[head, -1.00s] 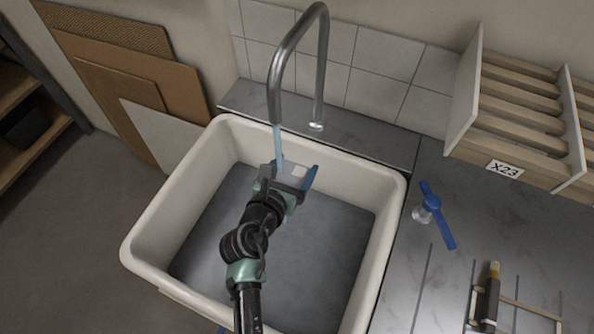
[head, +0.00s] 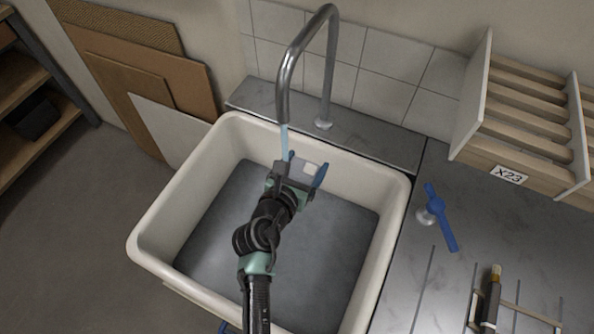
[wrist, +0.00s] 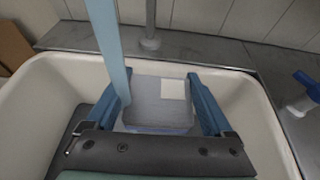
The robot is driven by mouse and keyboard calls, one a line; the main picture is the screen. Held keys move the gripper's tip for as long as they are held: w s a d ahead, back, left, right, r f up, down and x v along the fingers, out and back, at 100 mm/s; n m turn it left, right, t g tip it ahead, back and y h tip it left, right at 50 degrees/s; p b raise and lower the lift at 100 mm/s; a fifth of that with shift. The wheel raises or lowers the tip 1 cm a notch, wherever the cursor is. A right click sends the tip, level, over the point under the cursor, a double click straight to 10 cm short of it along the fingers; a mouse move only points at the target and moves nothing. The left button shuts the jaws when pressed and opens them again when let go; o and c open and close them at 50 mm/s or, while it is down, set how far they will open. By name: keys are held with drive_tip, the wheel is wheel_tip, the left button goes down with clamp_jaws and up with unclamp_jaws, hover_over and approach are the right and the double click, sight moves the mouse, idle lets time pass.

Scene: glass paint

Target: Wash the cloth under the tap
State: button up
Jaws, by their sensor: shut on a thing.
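My gripper (head: 306,168) is inside the sink, below and just right of the tap's spout. Its blue fingers are shut on a grey-blue cloth (wrist: 150,112) with a white patch, which lies between them in the wrist view. In the head view, only a small pale part of the cloth (head: 311,168) shows. The tap (head: 285,85) is a tall curved metal pipe. A light blue water stream (head: 284,142) falls from it. In the wrist view, the stream (wrist: 108,45) comes down at the cloth's left edge by the left finger; exact contact is unclear.
The cream sink (head: 150,245) has raised walls around my gripper. A blue-handled valve (head: 440,217) stands on the grey counter (head: 395,300) to the right. A wooden rack (head: 515,130) labelled X23 is at the back right. Boards (head: 140,85) lean against the wall at left.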

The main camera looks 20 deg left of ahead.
drive_tip(key=shift+s+a, duration=0.1)
drive_tip(key=shift+s+a, duration=0.35)
drive_tip(key=shift+w+d, duration=0.1)
idle(0.4)
drive_tip(key=shift+w+d+p, duration=0.35)
drive_tip(key=shift+p, duration=0.2)
drive_tip(key=shift+s+d+r+p, duration=0.1)
drive_tip(key=shift+s+d+p, duration=0.7)
drive_tip(key=shift+s+d, duration=0.15)
drive_tip(key=shift+s+d+p, duration=1.05)
drive_tip(key=shift+s+d, duration=0.8)
drive_tip(key=shift+d, duration=0.1)
